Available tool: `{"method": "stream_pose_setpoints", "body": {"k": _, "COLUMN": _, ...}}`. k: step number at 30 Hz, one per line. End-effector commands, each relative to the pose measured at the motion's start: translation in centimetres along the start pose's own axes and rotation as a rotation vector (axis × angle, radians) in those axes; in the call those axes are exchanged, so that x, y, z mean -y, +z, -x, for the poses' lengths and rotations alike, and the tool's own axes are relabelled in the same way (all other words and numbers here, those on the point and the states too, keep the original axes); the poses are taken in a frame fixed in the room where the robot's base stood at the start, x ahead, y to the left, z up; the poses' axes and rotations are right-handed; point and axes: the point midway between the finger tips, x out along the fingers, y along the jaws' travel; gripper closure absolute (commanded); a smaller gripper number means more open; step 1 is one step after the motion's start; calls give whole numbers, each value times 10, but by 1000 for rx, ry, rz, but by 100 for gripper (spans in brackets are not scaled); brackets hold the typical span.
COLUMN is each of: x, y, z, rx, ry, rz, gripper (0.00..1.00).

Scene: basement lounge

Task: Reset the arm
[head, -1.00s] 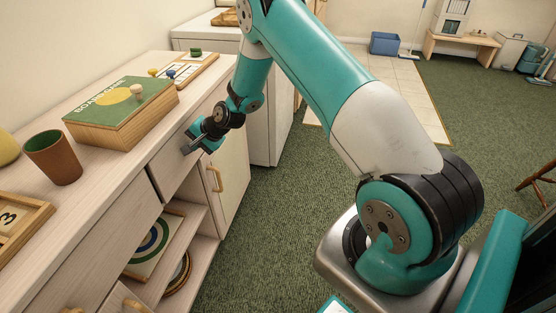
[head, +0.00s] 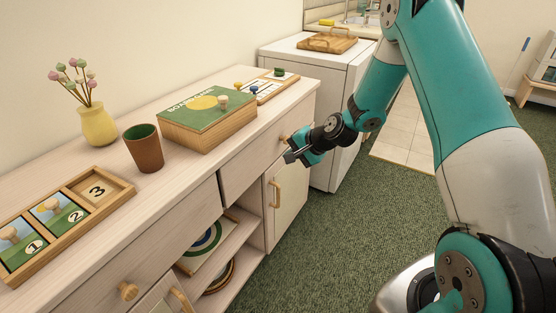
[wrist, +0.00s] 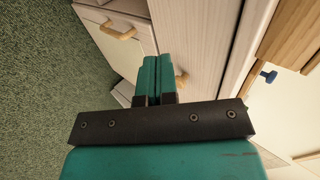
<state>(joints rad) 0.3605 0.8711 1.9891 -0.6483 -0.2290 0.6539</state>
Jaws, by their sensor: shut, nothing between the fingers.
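My gripper (head: 290,155) shows in the head view in front of the right-hand drawer front (head: 245,165) of the pale wooden cabinet, beside the drawer's knob (head: 284,139). I cannot tell whether it touches the drawer. Its fingers are together with nothing between them. In the wrist view the teal fingers (wrist: 153,62) lie side by side, with the cabinet front beyond them. My arm is bent and reaches from the right side of the head view.
The cabinet top (head: 185,172) holds a board game box (head: 185,128), a brown cup (head: 145,150), a yellow vase (head: 97,126) and a numbered wooden tray (head: 122,192). A white appliance (head: 320,75) stands behind. Green carpet (head: 340,225) is free beside the cabinet.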

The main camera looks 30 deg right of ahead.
Motion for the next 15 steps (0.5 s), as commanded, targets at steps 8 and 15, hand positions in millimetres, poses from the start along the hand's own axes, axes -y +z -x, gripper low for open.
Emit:
{"method": "stream_pose_setpoints", "body": {"k": 8, "x": 0, "y": 1, "z": 21, "rx": 3, "ry": 1, "rz": 1, "gripper": 100}}
{"method": "stream_pose_setpoints", "body": {"k": 15, "x": 28, "y": 24, "z": 38, "rx": 46, "ry": 16, "rz": 87, "gripper": 100}}
